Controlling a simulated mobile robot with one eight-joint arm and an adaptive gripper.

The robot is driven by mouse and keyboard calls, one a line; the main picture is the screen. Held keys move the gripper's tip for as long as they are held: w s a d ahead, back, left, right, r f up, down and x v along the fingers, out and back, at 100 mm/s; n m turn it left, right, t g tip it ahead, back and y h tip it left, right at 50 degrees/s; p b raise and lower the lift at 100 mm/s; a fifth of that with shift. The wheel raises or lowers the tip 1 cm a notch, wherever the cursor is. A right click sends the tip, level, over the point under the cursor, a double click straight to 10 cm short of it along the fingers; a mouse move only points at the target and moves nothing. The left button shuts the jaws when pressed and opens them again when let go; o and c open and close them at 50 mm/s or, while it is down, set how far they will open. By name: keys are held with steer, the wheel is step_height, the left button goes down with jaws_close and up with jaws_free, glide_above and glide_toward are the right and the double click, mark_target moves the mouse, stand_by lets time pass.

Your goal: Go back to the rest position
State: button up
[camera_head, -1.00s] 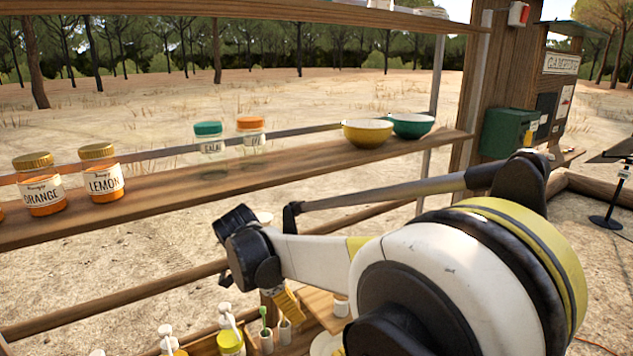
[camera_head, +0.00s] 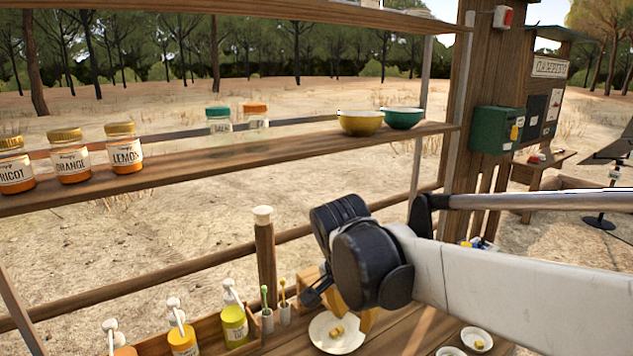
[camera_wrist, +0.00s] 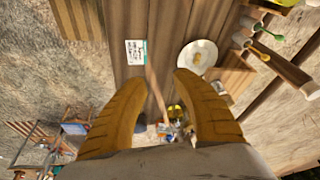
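My gripper (camera_wrist: 161,82) shows two yellow ridged fingers spread apart in the wrist view, with nothing held between them. In the head view my gripper (camera_head: 352,318) hangs below the dark wrist joint, its fingers partly hidden by that joint. It appears over the lower wooden table, close to a white plate (camera_head: 322,338) with small yellow pieces on it.
A wooden shelf (camera_head: 215,168) carries orange-filled jars (camera_head: 70,158), two clear jars and two bowls (camera_head: 361,123). Below are pump bottles (camera_head: 182,338), toothbrush cups and small dishes (camera_head: 476,340). A printed card (camera_wrist: 136,52) lies on the boards.

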steer(key=s+d+f+n+t+y+b, duration=0.1)
steer(key=s+d+f+n+t+b, duration=0.1)
steer(key=s+d+f+n, duration=0.2)
steer(key=s+d+f+n+t+b, duration=0.2)
steer(key=s+d+f+n+b, duration=0.1)
steer(key=s+d, duration=0.5)
steer(key=s, duration=0.3)
steer(key=shift+s+f+n+y, duration=0.3)
steer(key=shift+f+n+y, duration=0.05)
steer(key=shift+n+y, duration=0.05)
